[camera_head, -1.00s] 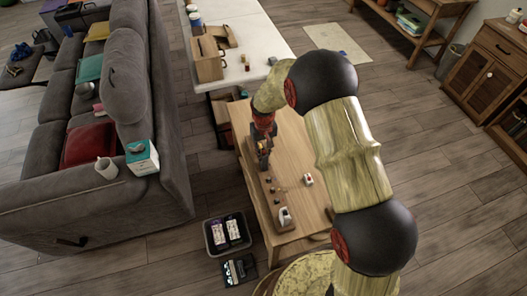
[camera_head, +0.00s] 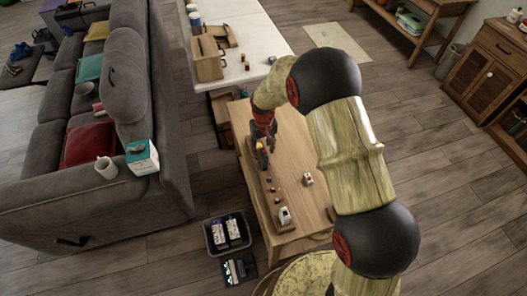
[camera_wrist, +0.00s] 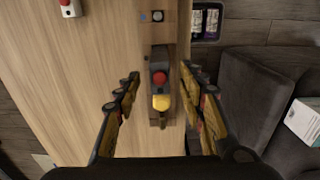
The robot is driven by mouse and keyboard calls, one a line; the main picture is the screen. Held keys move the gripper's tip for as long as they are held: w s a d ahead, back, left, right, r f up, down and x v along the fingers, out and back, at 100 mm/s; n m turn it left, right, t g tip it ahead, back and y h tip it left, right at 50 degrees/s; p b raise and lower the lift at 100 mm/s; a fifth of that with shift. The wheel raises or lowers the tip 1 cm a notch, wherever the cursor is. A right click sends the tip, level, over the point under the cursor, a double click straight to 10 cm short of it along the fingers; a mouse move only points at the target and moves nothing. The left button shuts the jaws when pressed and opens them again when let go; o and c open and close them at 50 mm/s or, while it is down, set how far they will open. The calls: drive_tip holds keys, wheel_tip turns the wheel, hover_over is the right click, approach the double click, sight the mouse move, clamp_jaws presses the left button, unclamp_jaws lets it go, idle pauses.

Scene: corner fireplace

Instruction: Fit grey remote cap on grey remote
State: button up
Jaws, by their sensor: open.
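A grey body with a red round top (camera_wrist: 160,78) and a yellow piece (camera_wrist: 161,102) beside the red one stands on a narrow wooden strip in the wrist view. It looks like the grey remote, but I cannot tell which part is its cap. My gripper (camera_wrist: 160,73) is open, with one finger on each side of this grey body and a visible gap to each. In the head view my gripper (camera_head: 262,140) is over the far left part of the wooden table, and its fingers partly hide the grey body.
The wooden table (camera_head: 312,213) carries a white item with red (camera_head: 308,179) and a pale item (camera_head: 284,216) near its front. Small dark pieces lie between on the strip. A dark bin (camera_head: 214,249) stands on the floor. A grey sofa (camera_head: 170,170) is at left.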

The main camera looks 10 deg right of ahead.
wheel_tip(320, 180, up, 11)
drive_tip(key=shift+f, duration=0.2)
drive_tip(key=shift+s, duration=0.1)
drive_tip(key=s+d+r+m+t, duration=0.1)
drive_tip(key=s+d+r, duration=0.5)
drive_tip(key=s+r, duration=0.6)
drive_tip(key=s+d+r+m+t+b, duration=0.1)
drive_tip(key=s+d+r+t, duration=0.3)
drive_tip(key=s+r, duration=0.8)
drive_tip(key=s+d, duration=0.2)
drive_tip(key=s, duration=0.4)
drive_tip(key=shift+t, duration=0.3)
drive_tip(key=shift+f, duration=0.15)
